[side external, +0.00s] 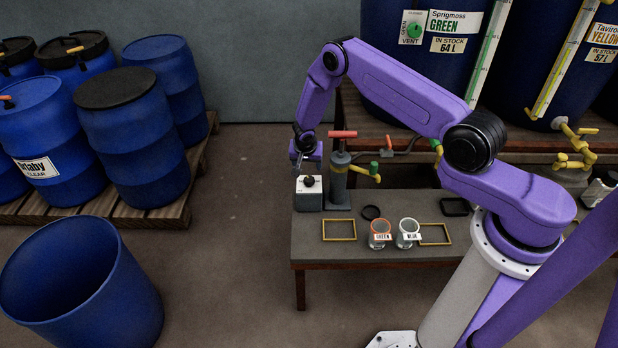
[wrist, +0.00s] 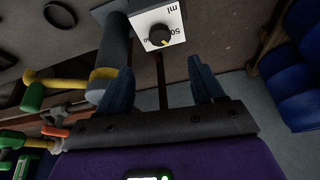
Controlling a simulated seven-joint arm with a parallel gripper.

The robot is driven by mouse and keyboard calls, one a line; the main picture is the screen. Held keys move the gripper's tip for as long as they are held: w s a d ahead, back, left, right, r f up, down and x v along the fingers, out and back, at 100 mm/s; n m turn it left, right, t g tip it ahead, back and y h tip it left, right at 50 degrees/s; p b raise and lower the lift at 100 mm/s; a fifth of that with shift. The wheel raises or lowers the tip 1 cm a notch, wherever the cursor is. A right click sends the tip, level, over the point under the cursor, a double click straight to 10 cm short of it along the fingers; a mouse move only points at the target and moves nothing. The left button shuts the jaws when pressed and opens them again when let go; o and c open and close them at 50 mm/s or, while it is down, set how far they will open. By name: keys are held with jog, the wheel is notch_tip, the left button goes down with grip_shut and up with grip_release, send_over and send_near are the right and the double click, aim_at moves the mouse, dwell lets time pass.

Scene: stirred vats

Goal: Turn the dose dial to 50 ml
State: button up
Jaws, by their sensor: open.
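The dose dial (side external: 308,181) is a black knob on a white-faced box (side external: 309,197) at the left end of the bench. In the wrist view the dial (wrist: 159,37) has a yellow pointer mark, and the white face (wrist: 168,17) carries "ml" and a "50" marking. Part of the scale is hidden or too small to read, so I cannot tell the exact setting. My gripper (side external: 306,160) is just above the box, pointing down. In the wrist view my gripper (wrist: 163,88) has its blue fingers spread apart, empty, with the dial beyond the tips and not touched.
A grey pump with a red handle (side external: 342,134) and yellow spout (side external: 364,172) stands right beside the box. Jars labelled GREEN (side external: 381,236) and BLUE (side external: 407,234) stand further right on the bench (side external: 350,251).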

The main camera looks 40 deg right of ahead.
aim_at(309, 178)
jog(key=shift+x, duration=5.8)
jog(key=shift+c, duration=0.3)
jog(key=c, duration=1)
